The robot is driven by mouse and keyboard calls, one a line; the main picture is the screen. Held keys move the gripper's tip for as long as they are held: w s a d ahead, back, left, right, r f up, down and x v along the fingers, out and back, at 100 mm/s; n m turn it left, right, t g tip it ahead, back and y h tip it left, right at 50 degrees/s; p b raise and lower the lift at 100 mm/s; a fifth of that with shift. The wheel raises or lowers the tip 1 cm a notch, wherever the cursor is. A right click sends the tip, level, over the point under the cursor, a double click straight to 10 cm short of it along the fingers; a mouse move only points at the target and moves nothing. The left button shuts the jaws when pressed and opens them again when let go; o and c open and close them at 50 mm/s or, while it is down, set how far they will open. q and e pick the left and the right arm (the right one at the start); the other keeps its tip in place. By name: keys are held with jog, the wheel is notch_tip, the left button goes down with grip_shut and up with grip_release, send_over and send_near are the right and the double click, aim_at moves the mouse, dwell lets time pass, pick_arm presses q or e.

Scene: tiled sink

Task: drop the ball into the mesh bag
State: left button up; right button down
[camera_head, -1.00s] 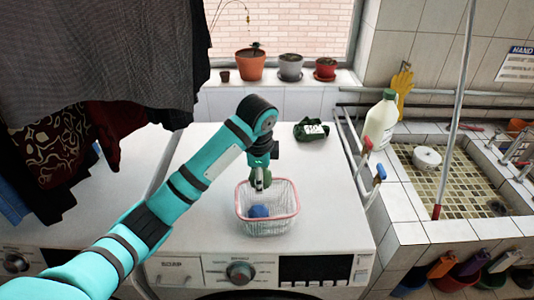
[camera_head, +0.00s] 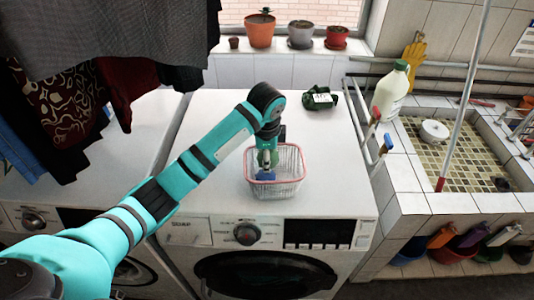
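A blue object that looks like the ball (camera_head: 266,175) sits inside a wire-mesh basket with a pink rim (camera_head: 302,165) on top of the washing machine. My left gripper (camera_head: 265,160) points down into the basket from above, right over the ball and partly covering it. The fingers are small and overlap the ball, so I cannot tell whether they are open, shut or touching it. A dark green bundle with a white label (camera_head: 320,97), possibly the mesh bag, lies at the back of the machine top. My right gripper is not in view.
A white bottle (camera_head: 391,90) stands on the tiled sink edge at the right, beside pipes with red and blue handles (camera_head: 385,145). Dark clothes (camera_head: 110,45) hang at the upper left. Flower pots (camera_head: 260,33) line the windowsill. The machine top (camera_head: 335,150) right of the basket is clear.

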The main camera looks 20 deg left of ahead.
pick_arm(q)
jog(key=o, duration=1.2)
jog(key=shift+w+f, duration=0.1)
jog(key=shift+w, duration=0.05)
jog(key=shift+o, duration=0.2)
notch_tip(320, 180, up, 12)
jog(key=s, duration=0.2)
jog(key=shift+d, duration=0.3)
jog(key=shift+s+f, duration=0.1)
jog(key=shift+f, duration=0.05)
